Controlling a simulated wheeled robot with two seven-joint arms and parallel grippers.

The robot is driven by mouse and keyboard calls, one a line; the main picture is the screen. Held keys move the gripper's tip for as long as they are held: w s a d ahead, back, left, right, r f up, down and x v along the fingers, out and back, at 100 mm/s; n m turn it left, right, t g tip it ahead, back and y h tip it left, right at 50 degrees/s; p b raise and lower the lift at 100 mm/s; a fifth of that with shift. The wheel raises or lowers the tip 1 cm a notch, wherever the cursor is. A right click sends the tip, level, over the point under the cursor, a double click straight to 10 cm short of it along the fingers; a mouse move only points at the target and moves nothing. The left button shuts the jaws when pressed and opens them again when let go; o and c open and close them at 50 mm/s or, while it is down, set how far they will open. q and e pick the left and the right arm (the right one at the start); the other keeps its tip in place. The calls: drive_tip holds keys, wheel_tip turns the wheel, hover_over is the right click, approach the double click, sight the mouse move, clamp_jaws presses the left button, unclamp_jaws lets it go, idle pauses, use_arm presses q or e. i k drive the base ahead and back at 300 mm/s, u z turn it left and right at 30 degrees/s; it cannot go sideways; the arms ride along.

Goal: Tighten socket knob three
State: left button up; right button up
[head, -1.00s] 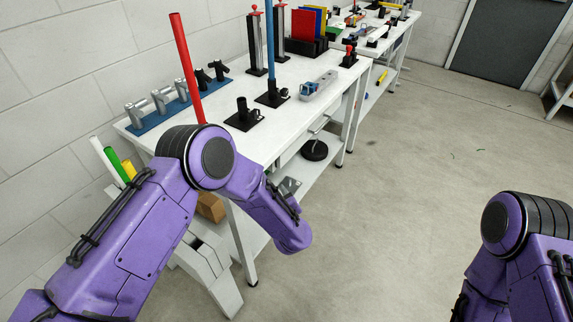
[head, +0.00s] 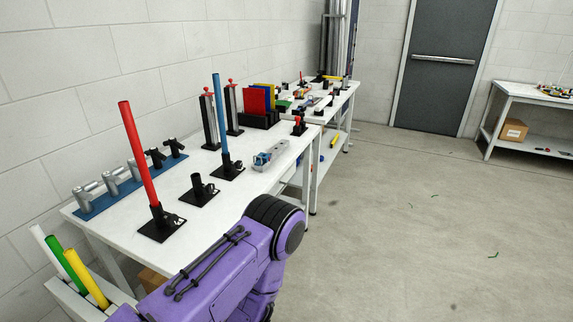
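Three black sockets on square plates stand along the white table. The nearest socket (head: 157,221) holds an upright, slightly tilted red tube (head: 138,152). The middle socket (head: 199,187) holds no tube. The farthest socket (head: 227,166) holds a blue tube (head: 220,112). Small dark knobs show at the right of the sockets, but their tightness cannot be told. No number marks which socket is three. My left arm comes in from the bottom left, in front of the table's near edge; its gripper is out of view. My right gripper is out of view.
A blue rack (head: 93,205) with metal and black fittings lies along the wall side. Green (head: 66,264) and yellow (head: 87,279) tubes stand in a white bin at bottom left. A grey-blue tool (head: 270,153) lies near the table's front edge.

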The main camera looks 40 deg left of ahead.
sight(238, 165)
drive_tip(key=z, duration=0.05)
drive_tip(key=i, duration=4)
drive_tip(key=u, duration=3.6)
